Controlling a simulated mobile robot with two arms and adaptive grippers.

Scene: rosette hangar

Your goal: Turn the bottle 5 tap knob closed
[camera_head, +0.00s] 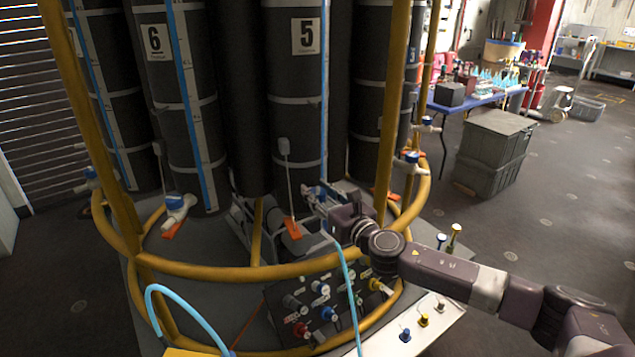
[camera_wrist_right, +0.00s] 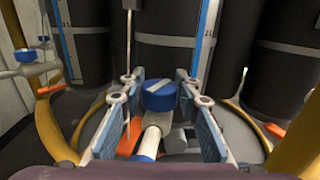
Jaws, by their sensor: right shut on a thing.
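Bottle 5 (camera_head: 298,85) is a tall dark cylinder with a white "5" label and a blue strip, standing inside the yellow tubular frame. My right gripper (camera_head: 317,196) reaches in over the frame's ring to the foot of bottle 5 and hides most of the tap there. In the right wrist view the tap knob (camera_wrist_right: 159,97) is a round blue cap with a pale stripe running diagonally. It sits between the two fingers of the right gripper (camera_wrist_right: 160,84), which is shut on it. The white tap body (camera_wrist_right: 151,136) shows below the knob. My left gripper is out of view.
The yellow ring (camera_head: 215,270) runs in front of the bottles. Bottle 6 (camera_head: 178,85) stands left, with its own white and blue tap (camera_head: 178,208). A panel of coloured valves (camera_head: 325,305) lies below my right arm. Grey crates (camera_head: 495,150) stand on open floor at right.

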